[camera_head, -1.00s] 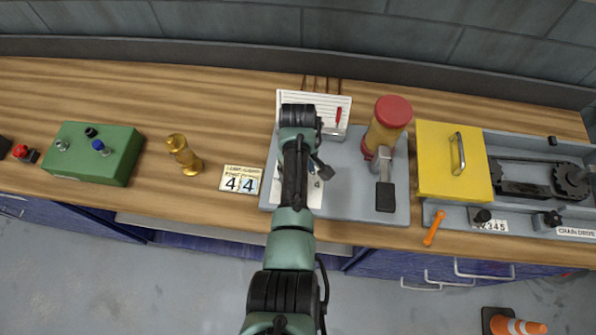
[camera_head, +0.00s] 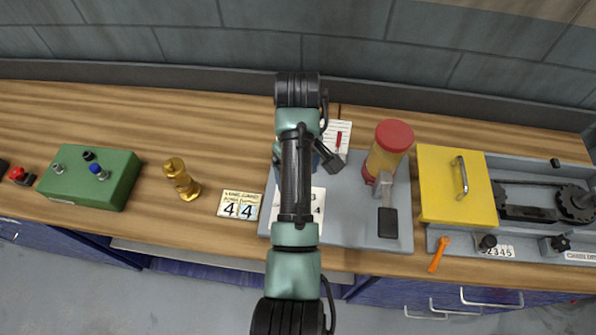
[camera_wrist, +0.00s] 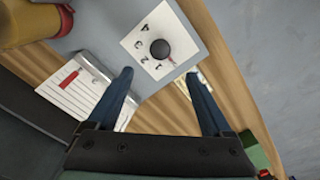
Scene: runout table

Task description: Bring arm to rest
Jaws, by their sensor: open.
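My arm reaches up over the middle of the wooden bench (camera_head: 232,120) in the head view. It covers part of the grey plate (camera_head: 345,220) and of the white dial card (camera_head: 318,205). My gripper (camera_wrist: 158,88) shows in the wrist view with its two blue fingers spread apart and nothing between them. Beyond the fingers the wrist view shows the dial card (camera_wrist: 140,36) with a black knob (camera_wrist: 160,48).
A red-capped dispenser (camera_head: 388,150) stands right of the arm, beside a yellow cover (camera_head: 450,188). The clipboard (camera_head: 342,132) lies behind. Left are a 4-4 counter card (camera_head: 240,204), a brass piece (camera_head: 180,178) and a green box (camera_head: 95,180). An orange wrench-like handle (camera_head: 438,254) lies at the front edge.

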